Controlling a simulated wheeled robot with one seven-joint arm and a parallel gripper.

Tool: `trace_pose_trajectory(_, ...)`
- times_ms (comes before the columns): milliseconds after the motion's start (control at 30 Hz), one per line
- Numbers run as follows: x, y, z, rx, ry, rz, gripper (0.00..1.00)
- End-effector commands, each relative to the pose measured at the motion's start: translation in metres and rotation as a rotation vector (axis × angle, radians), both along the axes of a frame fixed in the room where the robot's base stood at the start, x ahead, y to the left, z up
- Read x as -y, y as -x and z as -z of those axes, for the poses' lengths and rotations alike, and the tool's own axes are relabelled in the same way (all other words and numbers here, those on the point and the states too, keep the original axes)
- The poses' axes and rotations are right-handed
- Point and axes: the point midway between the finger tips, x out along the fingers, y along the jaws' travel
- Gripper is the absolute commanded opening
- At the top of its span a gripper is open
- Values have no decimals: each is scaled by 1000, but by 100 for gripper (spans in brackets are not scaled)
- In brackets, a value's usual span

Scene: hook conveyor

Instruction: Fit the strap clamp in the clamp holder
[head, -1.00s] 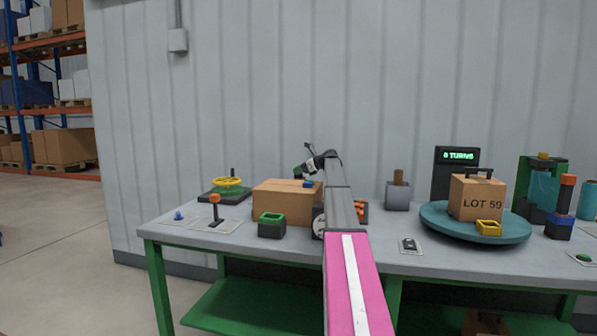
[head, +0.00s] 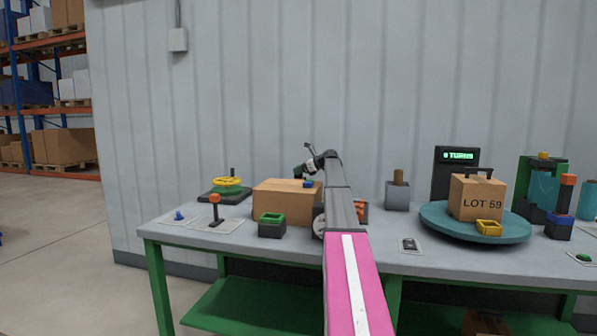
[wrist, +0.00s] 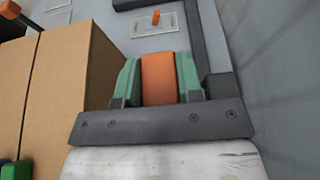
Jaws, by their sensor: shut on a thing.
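My gripper (wrist: 158,82) is shut on an orange block in the wrist view, with a green finger pad pressed on each side. I take this block to be the strap clamp (wrist: 159,78); its far end is hidden. In the head view my gripper (head: 305,168) is small and dark, just above and behind a cardboard box (head: 284,201). The held block cannot be made out there. I cannot tell for sure which thing is the clamp holder. A dark block with a green square rim (head: 271,225) stands in front of the box.
In the wrist view the cardboard box (wrist: 66,90) is close on the left. A lever plate (wrist: 150,24) lies ahead. On the bench are a yellow wheel (head: 228,182), an orange-knobbed lever (head: 215,208) and, at right, a turntable (head: 450,231) bearing a box.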

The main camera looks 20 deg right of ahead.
Motion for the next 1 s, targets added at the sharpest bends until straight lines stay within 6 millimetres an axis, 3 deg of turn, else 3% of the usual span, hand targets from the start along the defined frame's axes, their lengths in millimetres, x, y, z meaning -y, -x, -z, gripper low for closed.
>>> trace_pose_trajectory(33,-3,5,20,-16,-7,-1,7)
trace_pose_trajectory(1000,-1,1,-10,-13,-6,-1,7)
